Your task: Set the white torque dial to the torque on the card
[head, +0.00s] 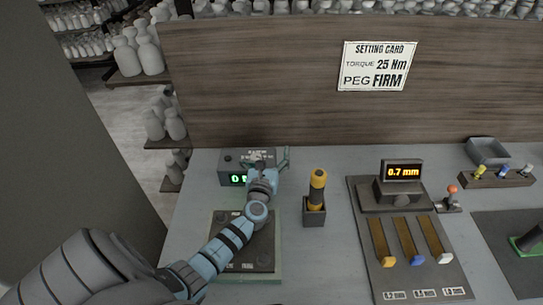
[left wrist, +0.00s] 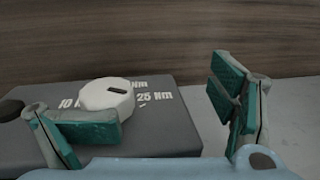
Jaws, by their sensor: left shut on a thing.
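The setting card (head: 377,66) on the back board reads torque 25 Nm and peg FIRM. The white torque dial (left wrist: 104,95) sits on a grey box, which also shows in the head view (head: 228,158). Printed around it are 10, 25 Nm and a partly hidden label. Its dark mark lies toward the right side of its top. My left gripper (head: 270,164) is at the box and hides the dial in the head view. The green display (head: 237,180) is partly covered.
A yellow-and-black tool (head: 317,190) stands in a dark holder right of my left arm. Further right are a panel with a 0.7 mm display (head: 403,172) and three sliders, a rack of small levers (head: 497,178) and a grey tray (head: 487,150).

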